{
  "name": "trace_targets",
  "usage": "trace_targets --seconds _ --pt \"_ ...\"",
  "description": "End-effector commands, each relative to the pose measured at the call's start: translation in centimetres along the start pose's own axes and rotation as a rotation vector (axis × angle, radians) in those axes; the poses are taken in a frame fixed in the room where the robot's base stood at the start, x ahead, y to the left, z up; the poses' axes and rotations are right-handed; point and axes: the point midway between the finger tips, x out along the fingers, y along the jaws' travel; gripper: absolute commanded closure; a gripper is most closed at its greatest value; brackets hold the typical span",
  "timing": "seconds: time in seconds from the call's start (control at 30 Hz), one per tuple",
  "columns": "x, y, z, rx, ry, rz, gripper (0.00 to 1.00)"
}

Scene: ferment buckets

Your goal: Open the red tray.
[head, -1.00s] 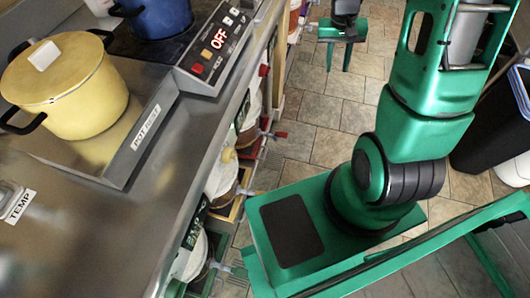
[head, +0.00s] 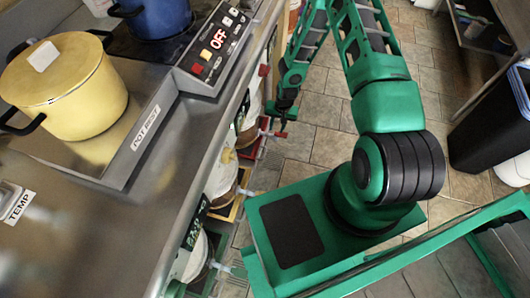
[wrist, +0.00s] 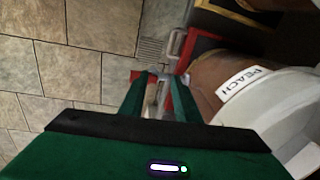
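The red tray (head: 252,148) sits low under the counter in the head view, below a bucket, partly hidden by the counter edge. In the wrist view, a dark tray with a red rim (wrist: 207,40) and a grey bar handle (wrist: 174,44) lies beyond the fingers. A red-ended tap (head: 281,134) sticks out above the tray. My gripper (head: 283,118) is beside the tap and tray front. In the wrist view my gripper (wrist: 158,78) has its two green fingers apart. Small red and grey parts show near and between them; whether they touch is unclear.
A bucket labelled PEACH (wrist: 245,88) stands close right of the fingers. A yellow-edged tray (head: 230,209) and a green tray (head: 205,278) lie nearer. The counter (head: 190,160) overhangs them. Tiled floor (head: 310,148) is open to the right. A black bin (head: 490,130) stands at far right.

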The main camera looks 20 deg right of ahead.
Motion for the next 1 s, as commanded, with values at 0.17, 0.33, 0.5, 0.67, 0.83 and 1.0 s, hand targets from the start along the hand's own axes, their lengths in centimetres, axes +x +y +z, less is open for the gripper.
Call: trace_targets --seconds 0.17,0.33,0.5,0.67,0.83,1.0 --pt "5.2 -1.2 2.9 0.045 -0.013 -0.041 0.71" --pt "7.2 -1.7 4.1 0.067 -0.015 -0.059 0.71" --pt "8.4 -1.9 4.3 0.071 -0.015 -0.062 0.71" --pt "10.7 -2.0 4.4 0.071 -0.016 -0.061 0.71" --pt "13.6 -2.2 4.4 0.071 -0.016 -0.061 0.71" --pt "16.0 -2.4 4.4 0.071 -0.015 -0.062 0.71"
